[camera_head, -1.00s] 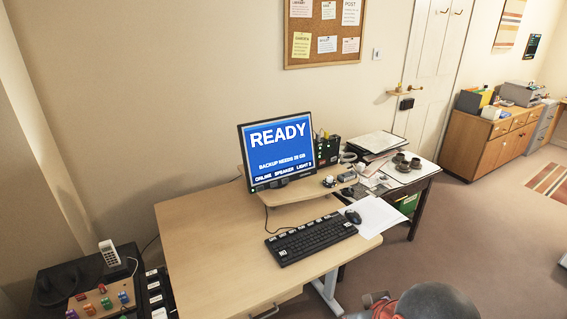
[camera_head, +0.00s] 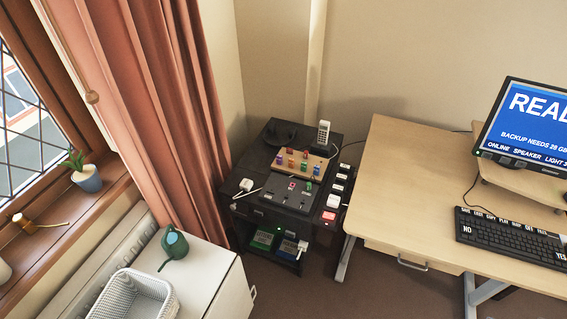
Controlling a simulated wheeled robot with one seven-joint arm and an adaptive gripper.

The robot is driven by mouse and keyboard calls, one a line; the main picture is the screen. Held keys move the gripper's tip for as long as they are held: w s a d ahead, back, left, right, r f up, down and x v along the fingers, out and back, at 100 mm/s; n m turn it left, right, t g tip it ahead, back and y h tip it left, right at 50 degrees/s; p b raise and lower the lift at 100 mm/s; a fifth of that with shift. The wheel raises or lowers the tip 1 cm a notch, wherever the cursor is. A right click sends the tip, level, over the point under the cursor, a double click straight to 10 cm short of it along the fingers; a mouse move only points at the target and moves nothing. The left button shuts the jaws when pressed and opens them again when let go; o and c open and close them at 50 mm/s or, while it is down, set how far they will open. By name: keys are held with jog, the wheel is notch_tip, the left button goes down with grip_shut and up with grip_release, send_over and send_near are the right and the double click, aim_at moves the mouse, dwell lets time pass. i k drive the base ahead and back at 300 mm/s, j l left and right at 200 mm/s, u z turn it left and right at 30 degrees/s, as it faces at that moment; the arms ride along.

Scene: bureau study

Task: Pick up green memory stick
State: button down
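A wooden board (camera_head: 291,173) with several small coloured pieces stands on the black cabinet (camera_head: 258,212) between the curtain and the desk. The pieces look like memory sticks, among them purple, orange, red and blue ones. Another small greenish piece (camera_head: 308,186) shows just in front of the board. They are too small to tell which is the green memory stick. My gripper is not in view.
A cordless phone (camera_head: 323,133) stands behind the board. White-labelled blocks (camera_head: 338,187) line the cabinet's right side. The desk (camera_head: 400,190) with monitor (camera_head: 528,125) and keyboard (camera_head: 510,235) is right. A white basket (camera_head: 135,296) and green watering can (camera_head: 174,244) are lower left. Carpet (camera_head: 370,295) is clear.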

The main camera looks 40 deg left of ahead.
aim_at(304, 168)
jog(key=i+j+u, duration=0.1)
jog(key=u, duration=0.85)
jog(key=i+u, duration=0.15)
jog(key=u, duration=0.3)
jog(key=i+l, duration=0.1)
jog(key=i, duration=0.9)
jog(key=j+u, duration=0.05)
